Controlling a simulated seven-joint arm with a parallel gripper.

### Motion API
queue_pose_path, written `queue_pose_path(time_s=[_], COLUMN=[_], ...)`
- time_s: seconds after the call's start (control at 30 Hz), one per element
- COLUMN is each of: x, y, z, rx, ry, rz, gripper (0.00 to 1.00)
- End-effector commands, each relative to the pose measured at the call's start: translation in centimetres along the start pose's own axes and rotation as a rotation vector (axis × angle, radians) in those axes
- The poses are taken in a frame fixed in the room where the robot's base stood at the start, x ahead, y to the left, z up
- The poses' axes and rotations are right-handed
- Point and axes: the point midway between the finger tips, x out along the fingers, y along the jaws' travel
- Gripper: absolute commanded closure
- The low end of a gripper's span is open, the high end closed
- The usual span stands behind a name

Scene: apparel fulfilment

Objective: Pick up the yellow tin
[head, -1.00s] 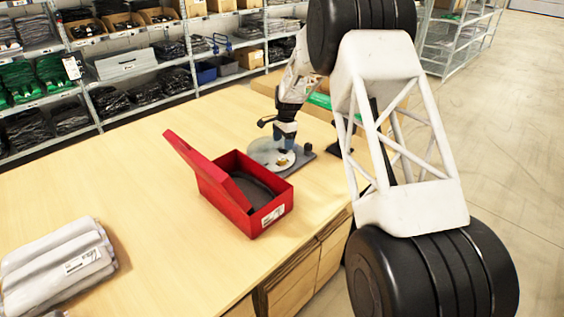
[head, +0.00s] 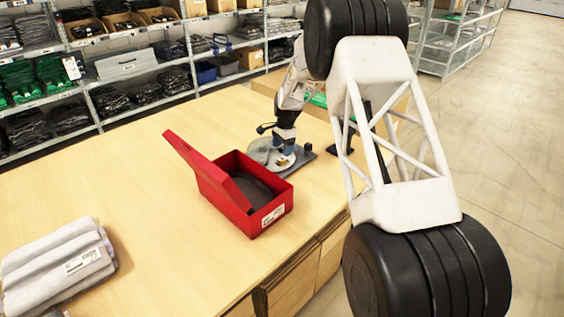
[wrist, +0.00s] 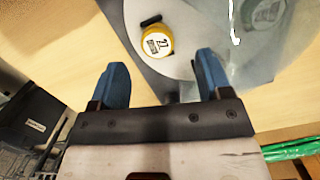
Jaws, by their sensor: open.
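In the head view the tin (head: 285,161) is a small yellow patch on the disc, partly hidden by my gripper. My gripper (wrist: 163,75) has two blue fingers, which are apart with nothing between them. The tin lies just beyond the fingertips, roughly in line with the gap. I cannot tell the exact height of the fingertips above it.
A red box (head: 219,203) with its lid tipped open stands left of the disc. Folded grey garments (head: 62,262) lie at the table's left. A black device (wrist: 30,122) is at the wrist view's lower left. Shelves (head: 120,62) stand behind; the table's (head: 95,175) left middle is clear.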

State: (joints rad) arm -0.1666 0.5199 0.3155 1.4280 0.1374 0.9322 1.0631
Motion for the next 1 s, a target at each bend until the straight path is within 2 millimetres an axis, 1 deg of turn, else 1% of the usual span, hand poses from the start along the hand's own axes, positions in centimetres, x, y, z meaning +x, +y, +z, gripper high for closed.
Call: queue_pose_path(time_s=[0.17,0.27,0.37,0.6,0.73,0.83,1.0], x=[0.1,0.4,1.2,3.8,4.8,5.2,5.2], y=[0.0,0.1,0.2,0.4,0.4,0.4,0.4], z=[0.0,-0.1,-0.1,-0.3,-0.4,-0.4,-0.4], rx=[0.000,0.000,0.000,0.000,0.000,0.000,0.000], ry=[0.000,0.000,-0.001,-0.001,0.000,0.000,0.000], rz=[0.000,0.001,0.002,0.001,0.000,0.000,0.000], gripper=[0.28,0.28,0.28,0.28,0.28,0.28,0.28])
